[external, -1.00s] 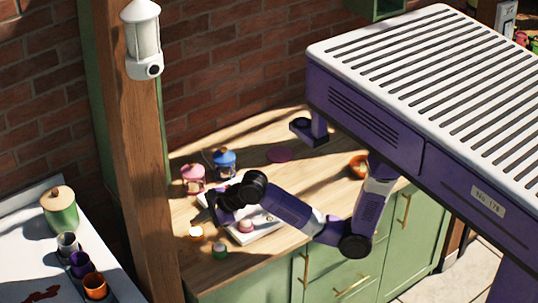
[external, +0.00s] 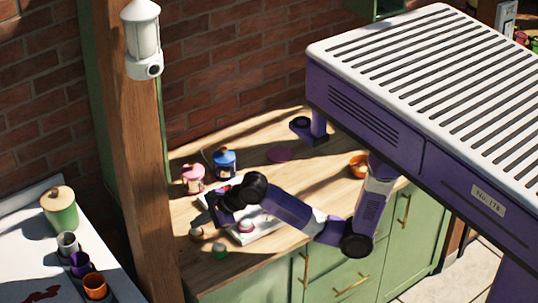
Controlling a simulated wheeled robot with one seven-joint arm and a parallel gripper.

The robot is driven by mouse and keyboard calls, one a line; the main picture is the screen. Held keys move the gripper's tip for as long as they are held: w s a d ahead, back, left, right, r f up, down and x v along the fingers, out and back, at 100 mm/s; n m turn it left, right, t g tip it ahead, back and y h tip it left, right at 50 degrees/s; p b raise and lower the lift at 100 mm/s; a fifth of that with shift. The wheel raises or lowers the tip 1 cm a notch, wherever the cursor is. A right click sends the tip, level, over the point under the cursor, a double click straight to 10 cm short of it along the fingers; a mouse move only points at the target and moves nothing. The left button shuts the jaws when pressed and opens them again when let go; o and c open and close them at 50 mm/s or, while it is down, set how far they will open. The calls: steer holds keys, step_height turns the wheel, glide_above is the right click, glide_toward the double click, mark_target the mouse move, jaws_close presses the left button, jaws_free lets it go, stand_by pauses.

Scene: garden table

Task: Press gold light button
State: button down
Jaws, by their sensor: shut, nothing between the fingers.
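My gripper (external: 213,213) reaches over the left part of a white tray-like panel (external: 268,229) on the wooden counter. Its fingers are small, dark and shut, with nothing seen between them. A pink-red round button (external: 246,226) shows on the panel, just below my arm. A small round dull brownish-pink thing (external: 196,233) sits on the counter at the front left, below the fingertips in the picture. A green round thing (external: 219,250) sits to its right. I cannot tell which of these is the gold light button. My wrist hides part of the panel.
A pink lidded jar (external: 193,178) and a blue one (external: 224,162) stand behind my gripper. A purple disc (external: 284,154) and an orange bowl (external: 358,166) lie farther right. A wooden post (external: 145,170) stands left of the counter.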

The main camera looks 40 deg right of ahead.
mark_target(199, 229)
steer(key=shift+r, duration=0.2)
step_height(199, 229, up, 6)
steer(key=p, duration=0.6)
stand_by(0.7)
